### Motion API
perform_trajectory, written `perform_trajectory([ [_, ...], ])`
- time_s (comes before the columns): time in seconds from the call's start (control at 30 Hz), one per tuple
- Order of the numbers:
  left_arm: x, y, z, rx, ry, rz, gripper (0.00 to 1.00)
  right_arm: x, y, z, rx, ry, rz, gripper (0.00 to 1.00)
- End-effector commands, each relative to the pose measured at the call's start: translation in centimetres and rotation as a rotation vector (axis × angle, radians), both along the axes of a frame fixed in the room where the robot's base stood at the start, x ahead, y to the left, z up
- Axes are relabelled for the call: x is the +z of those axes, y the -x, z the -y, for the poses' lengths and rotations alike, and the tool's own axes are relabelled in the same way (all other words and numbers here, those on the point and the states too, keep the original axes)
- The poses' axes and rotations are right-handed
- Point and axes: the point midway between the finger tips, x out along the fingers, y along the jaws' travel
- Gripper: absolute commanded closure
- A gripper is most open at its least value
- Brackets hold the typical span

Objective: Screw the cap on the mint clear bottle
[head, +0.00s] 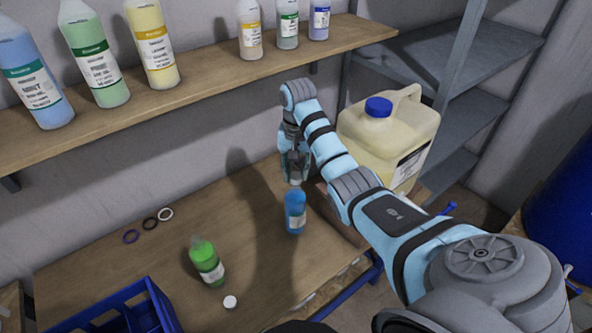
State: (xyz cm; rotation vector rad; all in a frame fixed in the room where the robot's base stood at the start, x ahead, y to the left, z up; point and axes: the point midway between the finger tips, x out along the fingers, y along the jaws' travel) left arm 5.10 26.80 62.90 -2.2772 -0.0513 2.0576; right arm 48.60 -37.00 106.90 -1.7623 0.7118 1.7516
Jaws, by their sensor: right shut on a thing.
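My right gripper (294,172) reaches down from above and is shut at the top of a small blue bottle (295,212) with a white label. The bottle's cap or neck is mostly hidden by the fingers. A small green bottle (206,262) with a white label stands at the front of the table, apart from my gripper. A loose white cap (230,302) lies on the table just beside the green bottle. My left gripper is not in view.
Three rings (149,223) lie on the left of the wooden table (120,262). A blue crate (158,303) is at the front left. A large jug (370,150) with a blue cap stands behind my right arm. A shelf (200,100) holds several bottles.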

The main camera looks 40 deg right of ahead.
Motion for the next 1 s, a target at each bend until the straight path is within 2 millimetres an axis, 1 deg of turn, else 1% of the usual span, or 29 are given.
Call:
perform_trajectory([
  [0.4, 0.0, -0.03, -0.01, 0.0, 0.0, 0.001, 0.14, -0.35, -0.61, 0.2, 0.0, 0.0, 0.0, 0.8],
  [1.0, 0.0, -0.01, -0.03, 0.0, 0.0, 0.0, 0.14, -0.57, -0.61, 0.19, 0.0, -0.001, -0.001, 0.8],
])
